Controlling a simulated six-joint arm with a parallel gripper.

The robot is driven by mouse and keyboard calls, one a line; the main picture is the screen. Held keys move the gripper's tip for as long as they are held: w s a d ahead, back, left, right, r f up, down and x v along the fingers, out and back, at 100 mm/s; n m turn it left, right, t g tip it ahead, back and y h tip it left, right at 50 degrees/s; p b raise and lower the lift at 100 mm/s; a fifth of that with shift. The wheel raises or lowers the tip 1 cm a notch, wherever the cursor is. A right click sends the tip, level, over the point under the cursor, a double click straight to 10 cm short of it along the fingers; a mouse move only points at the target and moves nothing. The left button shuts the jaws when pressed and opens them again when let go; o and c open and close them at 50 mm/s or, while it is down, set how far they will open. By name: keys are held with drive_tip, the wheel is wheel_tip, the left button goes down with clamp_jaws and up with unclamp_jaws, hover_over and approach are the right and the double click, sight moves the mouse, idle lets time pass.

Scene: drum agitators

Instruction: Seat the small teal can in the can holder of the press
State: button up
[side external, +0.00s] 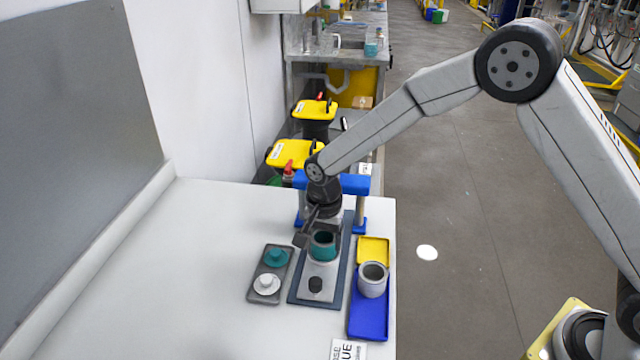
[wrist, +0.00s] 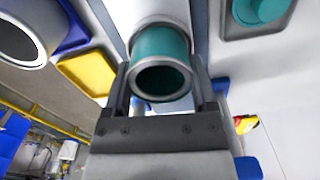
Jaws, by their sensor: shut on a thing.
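The small teal can (side external: 323,247) has an open top with a grey rim and stands upright over the light grey slide of the press. It also shows in the wrist view (wrist: 161,48), between my two fingers. My gripper (side external: 319,232) is shut on the can; its fingers lie on both sides in the wrist view (wrist: 160,90). The press has a blue crossbar (side external: 349,184) on posts behind my gripper and a dark blue base (side external: 335,291). The can holder is hidden under or behind the can, and I cannot tell whether the can touches it.
A grey tray (side external: 256,297) on the left holds a teal lid (side external: 276,258) and a white lid (side external: 266,284). On the right, a larger grey can (side external: 372,282) stands on a blue and yellow tray (side external: 369,319). A black knob (side external: 315,284) stands on the slide's front. The table's left side is clear.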

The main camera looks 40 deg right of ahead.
drive_tip(key=shift+f, duration=0.25)
idle(0.5)
drive_tip(key=o, duration=1.1)
drive_tip(key=shift+r, duration=0.4)
drive_tip(key=shift+r, duration=0.7)
drive_tip(key=shift+r, duration=0.3)
drive_tip(key=shift+r, duration=2.4)
